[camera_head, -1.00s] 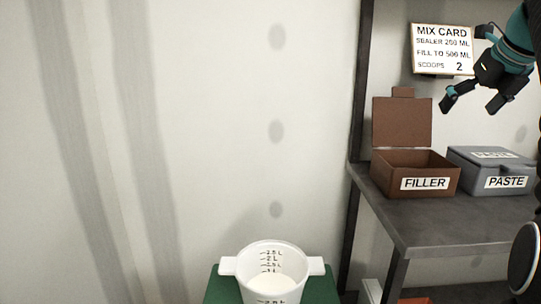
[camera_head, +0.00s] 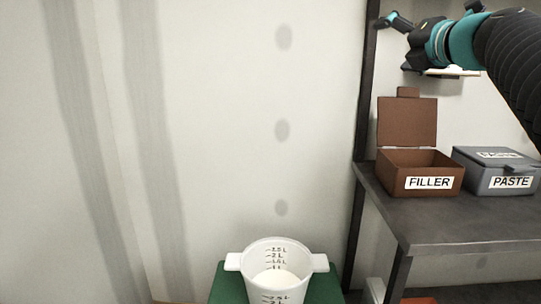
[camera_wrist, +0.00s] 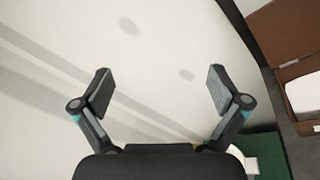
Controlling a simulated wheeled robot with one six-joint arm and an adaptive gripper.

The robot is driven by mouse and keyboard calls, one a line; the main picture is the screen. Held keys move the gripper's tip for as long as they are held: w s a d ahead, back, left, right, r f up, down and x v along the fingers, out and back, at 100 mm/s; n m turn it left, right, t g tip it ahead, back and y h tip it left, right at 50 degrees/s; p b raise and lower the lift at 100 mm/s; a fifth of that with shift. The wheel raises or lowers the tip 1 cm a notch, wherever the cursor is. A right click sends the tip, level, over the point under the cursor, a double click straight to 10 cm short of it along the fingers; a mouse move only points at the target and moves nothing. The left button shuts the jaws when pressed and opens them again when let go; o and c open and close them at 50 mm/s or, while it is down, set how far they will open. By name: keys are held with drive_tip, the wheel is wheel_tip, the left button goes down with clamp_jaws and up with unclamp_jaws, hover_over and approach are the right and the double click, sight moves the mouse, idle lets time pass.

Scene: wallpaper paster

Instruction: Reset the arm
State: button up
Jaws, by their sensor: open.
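My gripper (camera_head: 396,40) is at the upper right of the head view, in front of the mix card (camera_head: 440,71), which it mostly covers. In the wrist view my gripper (camera_wrist: 160,92) is open, with its two fingers wide apart and nothing between them. The pale wall lies beyond the fingers.
A brown FILLER box (camera_head: 421,172) with its lid up and a closed grey PASTE box (camera_head: 497,172) stand on the dark shelf (camera_head: 440,217). A white measuring bucket (camera_head: 277,268) with pale contents stands on a green surface (camera_head: 229,287). The wall area at left is clear.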

drive_tip(key=s+d+f+m+g+h, duration=0.1)
drive_tip(key=s+f+m+h, duration=0.4)
drive_tip(key=f+m, duration=0.45)
drive_tip(key=s+d+f+m+g+h, duration=0.1)
drive_tip(key=s+f+m+h, duration=0.4)
drive_tip(key=m, duration=0.8)
drive_tip(key=s+a+f+m+g+y, duration=0.2)
drive_tip(key=s+f, duration=0.4)
drive_tip(key=f, duration=0.4)
drive_tip(key=s+a+f+m+g+y, duration=0.1)
drive_tip(key=s+a+f+m+g, duration=0.2)
drive_tip(key=f, duration=0.7)
drive_tip(key=s+a+f+m+g+y, duration=0.2)
drive_tip(key=s+a+f+g, duration=0.2)
drive_tip(key=s+f, duration=0.4)
wheel_tip(320, 180, down, 2)
drive_tip(key=shift+s+a+f+g+y, duration=0.15)
drive_tip(key=shift+s+a+g+y, duration=0.2)
drive_tip(key=shift+a, duration=0.55)
